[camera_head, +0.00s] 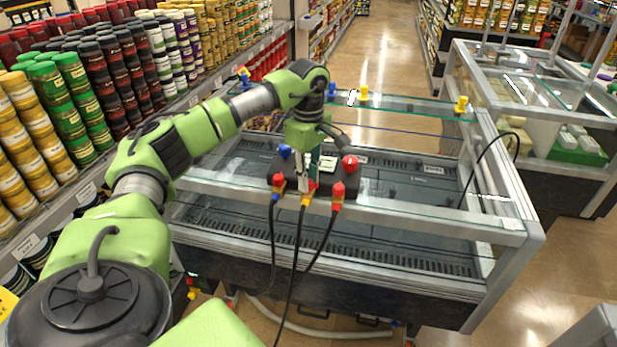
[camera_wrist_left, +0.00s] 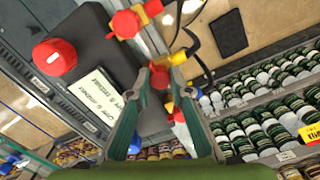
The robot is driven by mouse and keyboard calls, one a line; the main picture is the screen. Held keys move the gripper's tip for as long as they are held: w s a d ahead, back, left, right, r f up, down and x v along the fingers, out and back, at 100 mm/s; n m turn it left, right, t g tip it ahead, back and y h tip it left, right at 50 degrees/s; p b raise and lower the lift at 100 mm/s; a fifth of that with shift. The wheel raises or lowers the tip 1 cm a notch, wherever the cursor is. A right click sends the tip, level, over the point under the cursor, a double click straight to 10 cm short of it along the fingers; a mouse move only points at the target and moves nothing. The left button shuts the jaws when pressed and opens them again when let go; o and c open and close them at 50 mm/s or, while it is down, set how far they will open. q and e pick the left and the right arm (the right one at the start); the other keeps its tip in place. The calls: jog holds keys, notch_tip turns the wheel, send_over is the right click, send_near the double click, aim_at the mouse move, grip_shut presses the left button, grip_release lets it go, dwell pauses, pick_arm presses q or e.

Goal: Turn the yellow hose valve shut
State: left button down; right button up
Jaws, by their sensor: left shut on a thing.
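A dark vacuum pump (camera_head: 370,188) sits on the glass top of the case, with three hose valves on its front side. The yellow hose valve (camera_head: 306,201) is the middle one, with a yellow fitting and a red handle. My left gripper (camera_head: 308,186) reaches down over it. In the left wrist view my left gripper (camera_wrist_left: 160,80) has its green fingers closed on the red handle of the yellow hose valve (camera_wrist_left: 160,63). The fingers hide part of the handle, so its exact angle is unclear. My right gripper is not in view.
The blue-ended valve (camera_head: 278,188) and the red-ended valve (camera_head: 337,195) stand close on either side. Black hoses (camera_head: 292,270) hang down the front. A red knob (camera_head: 350,163) and a blue knob (camera_head: 285,151) are on the pump. Shelves of jars (camera_head: 120,80) line the left.

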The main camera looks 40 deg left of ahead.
pick_arm(q)
jog(key=shift+m, duration=0.3)
jog(key=c, duration=1.8)
grip_release()
jog(key=shift+c, duration=0.2)
notch_tip(320, 180, up, 12)
